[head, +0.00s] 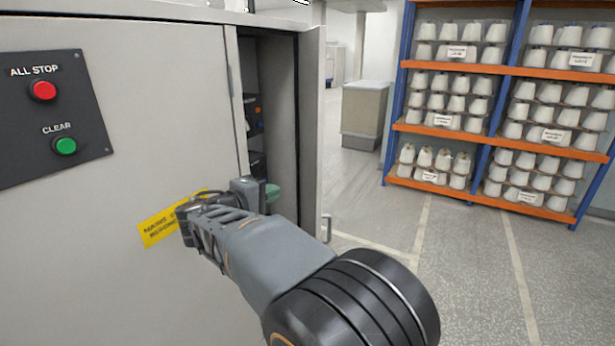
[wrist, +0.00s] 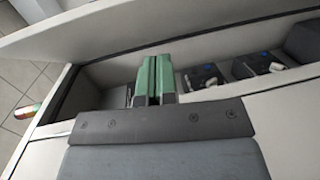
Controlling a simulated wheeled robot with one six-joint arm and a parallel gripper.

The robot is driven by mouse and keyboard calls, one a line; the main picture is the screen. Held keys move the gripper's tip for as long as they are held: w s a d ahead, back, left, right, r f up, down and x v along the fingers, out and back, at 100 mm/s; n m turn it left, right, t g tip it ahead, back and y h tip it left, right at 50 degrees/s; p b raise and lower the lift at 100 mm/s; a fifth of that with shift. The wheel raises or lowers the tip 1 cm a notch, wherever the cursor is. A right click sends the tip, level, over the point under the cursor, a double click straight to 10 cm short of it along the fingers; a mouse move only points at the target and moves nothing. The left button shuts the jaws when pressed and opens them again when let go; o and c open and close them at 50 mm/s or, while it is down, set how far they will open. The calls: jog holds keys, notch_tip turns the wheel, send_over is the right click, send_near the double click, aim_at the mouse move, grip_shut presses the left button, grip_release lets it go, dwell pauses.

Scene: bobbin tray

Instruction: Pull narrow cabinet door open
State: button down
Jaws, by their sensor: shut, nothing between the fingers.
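The narrow cabinet door (head: 311,130) stands open in the head view, swung outward on the right of a tall dark opening (head: 270,100). Its small handle (head: 326,228) shows low on the door's outer edge. My gripper (head: 273,192) is at the opening, with its green fingertips just in front of or inside the gap; the exact depth is unclear. In the wrist view the green fingers (wrist: 157,62) are shut together with nothing between them. They point across the opening towards a pale panel (wrist: 150,22), which appears to be the door.
The grey cabinet front (head: 130,130) carries a red ALL STOP button (head: 43,90), a green CLEAR button (head: 65,146) and a yellow label (head: 165,222). Dark devices (wrist: 203,76) sit inside. An orange-blue rack of bobbins (head: 500,76) stands right, with clear floor before it.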

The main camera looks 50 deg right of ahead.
jog(key=w+d+r+h, duration=0.2)
jog(key=p, duration=0.3)
send_near(316, 163)
jog(key=w+d, duration=0.3)
jog(key=d, duration=0.1)
jog(key=shift+s+d+r+p, duration=0.25)
jog(key=shift+s+d+p, duration=0.45)
jog(key=shift+d, duration=0.25)
jog(key=shift+s+d+f, duration=0.15)
jog(key=shift+s+d, duration=0.1)
jog(key=shift+d, duration=0.15)
